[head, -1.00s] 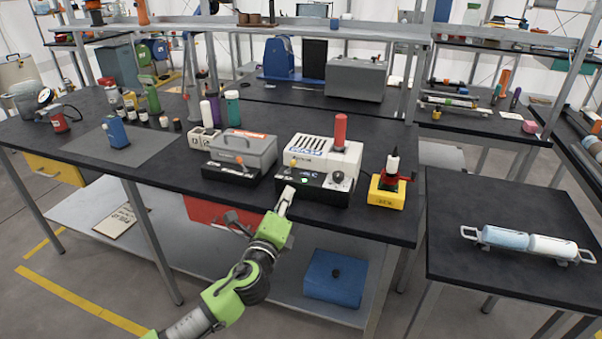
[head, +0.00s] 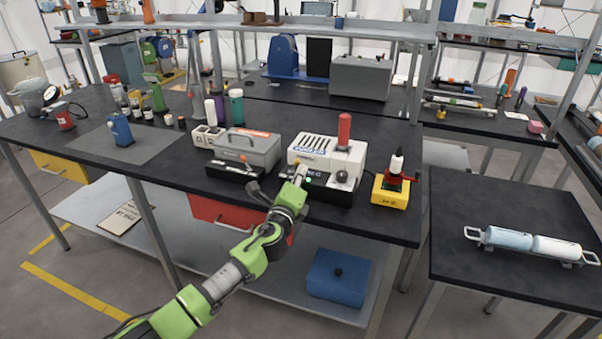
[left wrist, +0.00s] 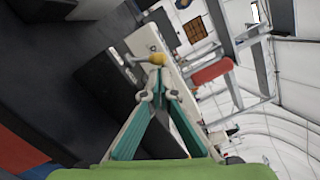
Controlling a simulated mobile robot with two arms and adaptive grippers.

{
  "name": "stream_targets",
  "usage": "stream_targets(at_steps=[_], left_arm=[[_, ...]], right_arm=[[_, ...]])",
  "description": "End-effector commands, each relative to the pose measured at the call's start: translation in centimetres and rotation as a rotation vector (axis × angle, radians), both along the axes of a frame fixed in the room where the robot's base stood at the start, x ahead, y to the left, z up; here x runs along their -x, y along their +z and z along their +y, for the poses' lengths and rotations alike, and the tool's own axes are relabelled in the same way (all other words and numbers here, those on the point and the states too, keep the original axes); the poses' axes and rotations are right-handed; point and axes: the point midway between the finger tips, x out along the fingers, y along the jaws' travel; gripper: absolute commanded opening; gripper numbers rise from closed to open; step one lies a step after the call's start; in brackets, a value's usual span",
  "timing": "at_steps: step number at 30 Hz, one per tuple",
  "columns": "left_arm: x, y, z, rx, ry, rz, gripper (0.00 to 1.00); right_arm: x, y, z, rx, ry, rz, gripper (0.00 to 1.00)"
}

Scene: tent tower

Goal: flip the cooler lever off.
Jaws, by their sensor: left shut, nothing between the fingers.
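The cooler (head: 318,148) is a white unit with slots, a black front and a small green light (head: 308,180), near the bench's front edge. Its lever has a yellow knob (left wrist: 157,59), seen in the left wrist view just beyond my fingertips. My left gripper (head: 301,172) is shut and empty in front of the lever; it shows with green-sided fingers in the left wrist view (left wrist: 156,75). The fingertips are at or very close to the knob; I cannot tell if they touch. In the head view the gripper partly hides the lever. My right gripper is out of view.
A yellow-based device (head: 390,190) is to the right. The right side table (head: 490,200) is mostly free.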

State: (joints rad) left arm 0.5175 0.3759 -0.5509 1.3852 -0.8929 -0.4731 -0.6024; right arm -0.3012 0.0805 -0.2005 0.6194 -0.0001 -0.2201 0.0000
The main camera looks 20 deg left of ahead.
Motion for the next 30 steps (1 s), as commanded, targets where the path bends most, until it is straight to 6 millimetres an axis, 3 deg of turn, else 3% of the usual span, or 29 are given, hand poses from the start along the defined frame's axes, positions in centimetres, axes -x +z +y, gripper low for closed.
stream_targets(at_steps=[30], left_arm=[[-0.06, 0.47, 0.27, 0.107, 0.000, 0.003, 0.00]], right_arm=[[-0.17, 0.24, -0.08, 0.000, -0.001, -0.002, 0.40]])
